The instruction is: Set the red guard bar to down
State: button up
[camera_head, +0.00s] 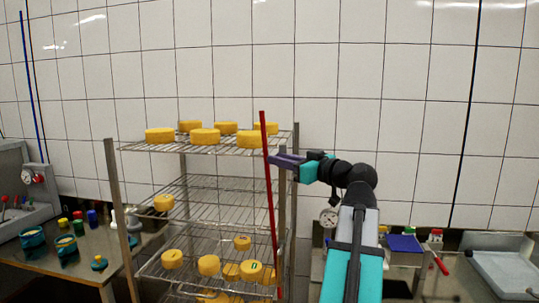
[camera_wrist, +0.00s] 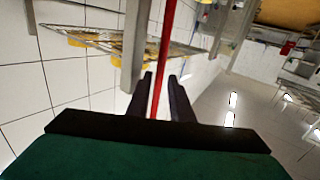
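The red guard bar (camera_head: 269,190) stands nearly upright, slightly tilted, along the right front side of the wire rack (camera_head: 110,200). Its top end rises above the top shelf. My gripper (camera_head: 273,160) is at the bar's upper part, beside the rack's right posts. In the wrist view the red bar (camera_wrist: 164,50) runs between the two dark fingers of my gripper (camera_wrist: 162,76). A gap shows between the bar and each finger near the tips, so the gripper is open around the bar. The bar's lower end by the gripper's palm is hidden in the wrist view.
Yellow cheeses (camera_head: 205,136) stand on the rack's shelves. A counter (camera_head: 75,268) with teal moulds and small coloured items is at the left. Another counter at the right holds a dial gauge (camera_head: 329,217), a blue block (camera_head: 404,243) and a grey tray (camera_head: 505,273).

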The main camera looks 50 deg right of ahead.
jog(key=w+p, duration=0.1)
jog(key=w, duration=0.2)
jog(key=shift+w+d, duration=0.1)
jog(key=shift+w, duration=0.3)
grip_shut()
jog(key=shift+w, duration=0.2)
